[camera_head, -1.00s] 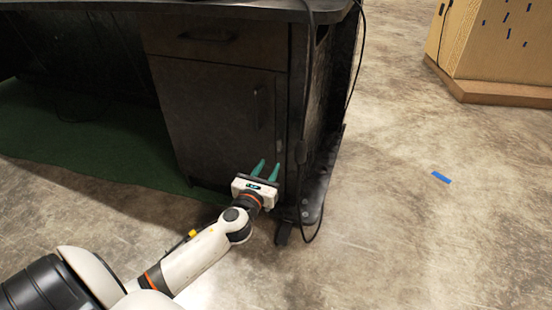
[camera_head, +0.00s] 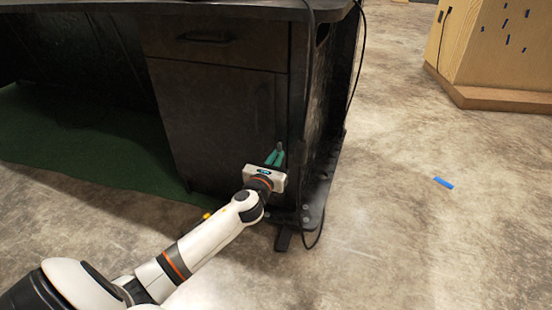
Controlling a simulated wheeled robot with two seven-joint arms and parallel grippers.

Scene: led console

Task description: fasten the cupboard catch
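The dark cupboard door (camera_head: 215,120) stands under the desk drawer and looks closed against its frame. The cupboard catch (camera_head: 280,146) is a small grey piece at the door's right edge, partly covered by my fingers. My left gripper (camera_head: 275,157) is in front of it, with its teal fingers drawn close together and their tips at the catch. It looks shut on the catch, though the contact is small and dark. My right gripper is out of view.
A drawer (camera_head: 215,38) is above the door. A black cable (camera_head: 308,100) hangs down the desk's right corner, close to my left gripper. A wooden box (camera_head: 495,50) and blue tape (camera_head: 443,182) are at right.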

